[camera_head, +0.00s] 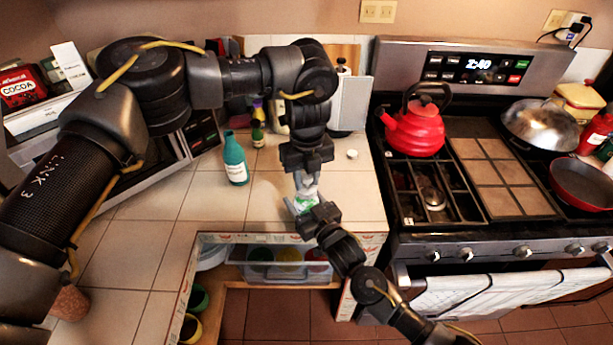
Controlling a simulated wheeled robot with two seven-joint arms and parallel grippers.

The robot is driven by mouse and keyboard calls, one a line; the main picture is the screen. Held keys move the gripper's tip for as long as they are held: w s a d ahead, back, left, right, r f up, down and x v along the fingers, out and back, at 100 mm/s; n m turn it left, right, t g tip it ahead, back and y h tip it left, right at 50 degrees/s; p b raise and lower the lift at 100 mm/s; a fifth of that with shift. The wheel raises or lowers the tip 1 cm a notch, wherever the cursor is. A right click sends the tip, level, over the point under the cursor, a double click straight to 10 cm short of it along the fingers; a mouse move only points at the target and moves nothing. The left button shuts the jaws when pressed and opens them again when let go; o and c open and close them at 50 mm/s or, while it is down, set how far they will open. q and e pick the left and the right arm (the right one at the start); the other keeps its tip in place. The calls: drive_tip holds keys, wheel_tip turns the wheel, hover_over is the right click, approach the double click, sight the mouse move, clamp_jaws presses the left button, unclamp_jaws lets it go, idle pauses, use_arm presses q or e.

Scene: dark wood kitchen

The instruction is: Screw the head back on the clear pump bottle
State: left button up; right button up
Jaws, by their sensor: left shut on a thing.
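The clear pump bottle (304,201), with green on its lower part, stands near the counter's front edge, between my two grippers and partly hidden by them. My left gripper (307,170) points down from above and is shut on the pale pump head (306,181) at the bottle's top. Whether the head's thread is engaged cannot be seen. My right gripper (306,209) reaches up from the front, with its fingers at the bottle's lower part. Whether they press on it is too small to tell.
A teal bottle (235,160) and a small dark bottle (257,130) stand left of the grippers. A small white round thing (352,154) lies to the right. The stove with a red kettle (415,130) is further right. Tiled counter (180,199) at the left is clear.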

use_arm(q)
drive_tip(key=shift+f, duration=0.55)
